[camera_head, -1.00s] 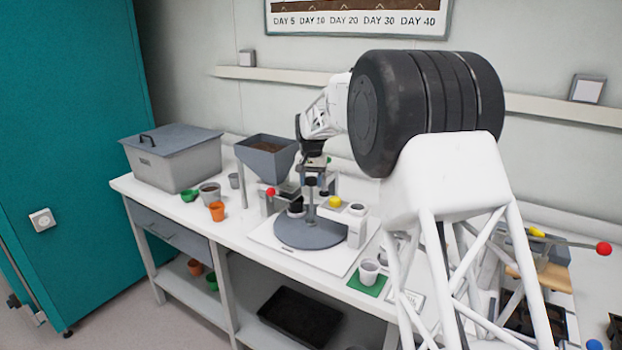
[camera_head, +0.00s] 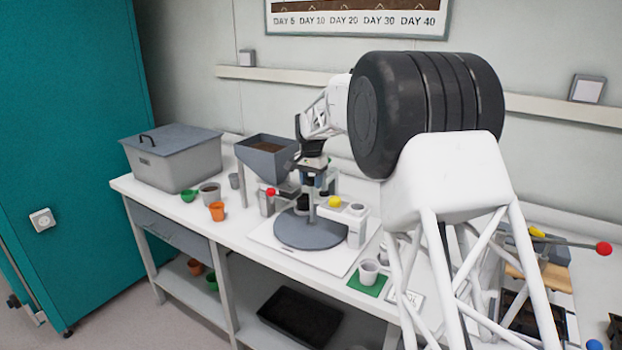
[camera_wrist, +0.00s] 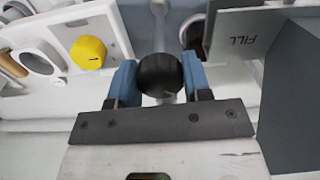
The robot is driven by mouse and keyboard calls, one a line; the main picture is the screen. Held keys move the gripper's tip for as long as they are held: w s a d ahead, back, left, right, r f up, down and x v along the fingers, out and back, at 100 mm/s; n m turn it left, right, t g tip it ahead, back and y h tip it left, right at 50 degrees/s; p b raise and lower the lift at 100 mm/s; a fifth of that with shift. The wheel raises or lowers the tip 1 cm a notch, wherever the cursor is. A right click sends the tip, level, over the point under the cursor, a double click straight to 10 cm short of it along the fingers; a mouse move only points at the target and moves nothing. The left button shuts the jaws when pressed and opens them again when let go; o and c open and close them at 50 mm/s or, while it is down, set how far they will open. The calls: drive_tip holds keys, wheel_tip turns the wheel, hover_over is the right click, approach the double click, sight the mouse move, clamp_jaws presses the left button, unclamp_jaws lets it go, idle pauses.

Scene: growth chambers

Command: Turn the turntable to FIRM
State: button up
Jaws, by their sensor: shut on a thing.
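The turntable (camera_head: 308,236) is a grey disc on a white base plate on the bench. An upright post with a black ball knob (camera_wrist: 160,74) rises by it. My gripper (camera_head: 316,180) is over the turntable; in the wrist view its two blue fingers (camera_wrist: 160,82) are shut on the black knob, one on each side. Part of the grey disc (camera_wrist: 143,22) shows beyond the knob. The FIRM marking cannot be made out, and my gripper hides part of the post's top.
A grey hopper (camera_head: 266,146) of soil stands close on the left; its FILL panel (camera_wrist: 245,38) shows in the wrist view. A unit with a yellow knob (camera_head: 335,202) is close on the right. Small pots, including an orange one (camera_head: 217,211), stand further left.

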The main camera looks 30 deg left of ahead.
drive_tip(key=shift+m, duration=4.9)
drive_tip(key=o, duration=0.6)
drive_tip(key=shift+r, duration=0.15)
drive_tip(key=shift+r, duration=3.35)
